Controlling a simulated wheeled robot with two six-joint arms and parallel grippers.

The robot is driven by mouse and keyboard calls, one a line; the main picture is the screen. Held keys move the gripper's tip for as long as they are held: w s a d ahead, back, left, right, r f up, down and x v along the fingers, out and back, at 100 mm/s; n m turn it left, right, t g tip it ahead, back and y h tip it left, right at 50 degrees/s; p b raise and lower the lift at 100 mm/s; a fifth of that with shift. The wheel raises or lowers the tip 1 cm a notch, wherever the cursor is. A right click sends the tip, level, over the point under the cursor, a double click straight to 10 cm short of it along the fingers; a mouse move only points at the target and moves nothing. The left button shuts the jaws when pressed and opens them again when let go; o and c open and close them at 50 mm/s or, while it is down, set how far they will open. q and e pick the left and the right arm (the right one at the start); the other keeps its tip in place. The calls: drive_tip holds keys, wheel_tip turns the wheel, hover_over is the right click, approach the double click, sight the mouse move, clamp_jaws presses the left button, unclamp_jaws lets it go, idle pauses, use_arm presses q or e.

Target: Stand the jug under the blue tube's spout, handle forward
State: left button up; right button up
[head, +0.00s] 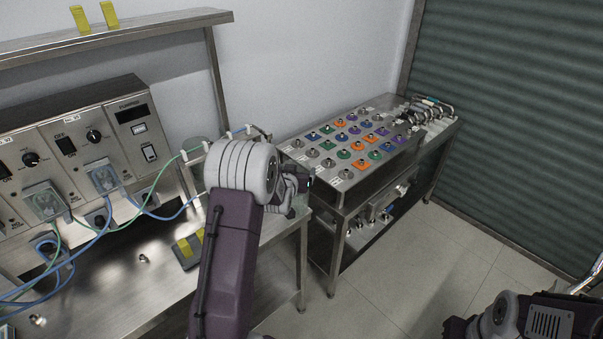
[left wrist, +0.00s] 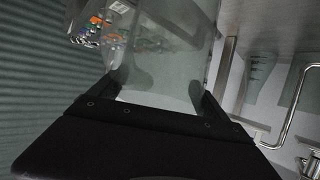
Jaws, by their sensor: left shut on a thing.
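The jug (left wrist: 165,50) is a clear, see-through vessel, seen close up in the left wrist view. My left gripper (left wrist: 158,88) is shut on it, with one dark finger at each side. I cannot make out the jug's handle. A blue tube (head: 160,216) runs from the pump unit toward a pale rack (head: 190,178). Its spout is hidden behind my left arm. My right gripper (head: 458,327) is at the bottom right, its fingers unclear.
A steel pump unit (head: 75,140) stands on the bench (head: 110,285) at left. A green tube (head: 150,190) also runs to the rack. A dark tray with yellow pieces (head: 186,250) lies beside my arm. A trolley with coloured knobs (head: 345,200) stands right, with open floor before it.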

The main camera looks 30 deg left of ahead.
use_arm(q)
drive_tip(key=w+a+f+p, duration=0.1)
drive_tip(key=w+a, duration=0.4)
drive_tip(key=a, duration=0.7)
drive_tip(key=shift+a+p, duration=0.2)
drive_tip(key=shift+p, duration=0.65)
drive_tip(key=shift+w+f+b, duration=0.1)
drive_tip(key=shift+f+b, duration=0.45)
drive_tip(key=shift+f, duration=0.15)
drive_tip(key=o, duration=1.7)
drive_tip(key=shift+o, duration=0.2)
drive_tip(key=b+v, duration=0.1)
drive_tip(key=v, duration=0.8)
drive_tip(key=shift+r, duration=0.15)
